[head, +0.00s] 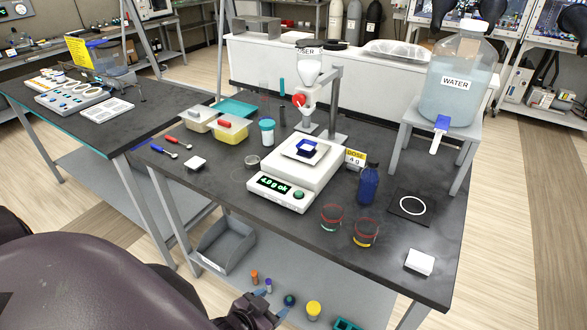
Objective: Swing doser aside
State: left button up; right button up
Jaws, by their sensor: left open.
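The doser (306,76) has a pale hopper labelled "DOSER" and a red knob (299,99). It hangs on a grey stand (335,98) at the back of the dark table. Its lower end shows just behind the white scale (316,172) in the picture; I cannot tell whether it is directly over the pan. My left gripper (272,304) is open and empty, low in front of the table near the lower shelf, well away from the doser. My right gripper is not in view.
A "DOSE 4 g" sign (355,158) and blue bottle (368,185) stand right of the scale. Two red-banded glasses (332,216) are in front. A water jug (459,80) stands on a grey stand at right.

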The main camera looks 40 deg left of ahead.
aim_at(311, 87)
jog(key=k+j+u, duration=0.45)
jog(key=j+u, duration=0.25)
